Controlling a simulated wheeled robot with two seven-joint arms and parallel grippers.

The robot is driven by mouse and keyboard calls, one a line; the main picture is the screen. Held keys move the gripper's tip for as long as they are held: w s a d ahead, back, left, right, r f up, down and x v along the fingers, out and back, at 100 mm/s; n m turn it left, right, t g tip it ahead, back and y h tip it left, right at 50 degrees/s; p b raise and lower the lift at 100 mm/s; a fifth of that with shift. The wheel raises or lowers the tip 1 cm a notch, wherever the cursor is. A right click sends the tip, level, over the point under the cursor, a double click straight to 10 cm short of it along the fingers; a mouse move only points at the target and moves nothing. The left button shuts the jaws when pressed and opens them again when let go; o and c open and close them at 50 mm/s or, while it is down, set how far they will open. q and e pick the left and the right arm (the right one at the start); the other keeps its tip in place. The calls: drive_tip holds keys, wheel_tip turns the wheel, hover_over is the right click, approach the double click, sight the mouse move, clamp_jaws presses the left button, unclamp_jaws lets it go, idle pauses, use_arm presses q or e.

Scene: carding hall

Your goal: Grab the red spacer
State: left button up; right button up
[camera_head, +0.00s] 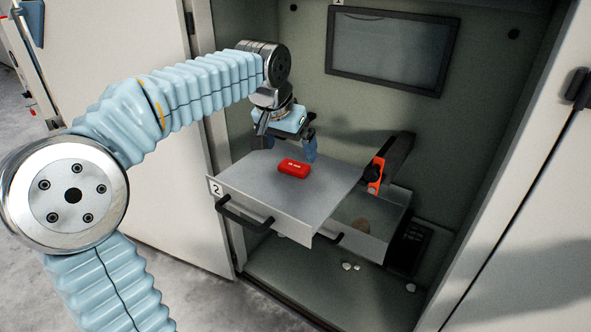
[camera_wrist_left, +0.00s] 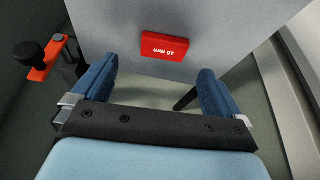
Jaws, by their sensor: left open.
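The red spacer (camera_head: 293,168) is a small red block with white lettering. It lies on the grey top surface of the drawer marked 2 (camera_head: 240,192), inside the open cabinet. In the left wrist view the spacer (camera_wrist_left: 165,47) reads "18 mm" upside down and lies beyond the fingertips, roughly between their lines. My left gripper (camera_head: 286,150) is open and empty, above the drawer and just behind the spacer, not touching it. Its two blue fingers also show apart in the left wrist view (camera_wrist_left: 158,75). My right gripper does not show.
A lower open drawer (camera_head: 372,243) holds a brownish object. An orange bracket with a black knob (camera_head: 376,175) stands at the right of drawer 2. A dark framed panel (camera_head: 392,50) is on the back wall. Small white bits (camera_head: 350,267) lie on the cabinet floor. Cabinet doors flank the opening.

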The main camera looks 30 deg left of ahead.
sight(294, 166)
use_arm(q)
drive_tip(key=x, duration=0.6)
drive_tip(key=shift+w+a+f+b, duration=0.1)
drive_tip(key=shift+a+f+b, duration=0.1)
drive_tip(key=shift+a+b, duration=0.15)
drive_tip(key=c, duration=1.1)
drive_tip(key=shift+r, duration=0.15)
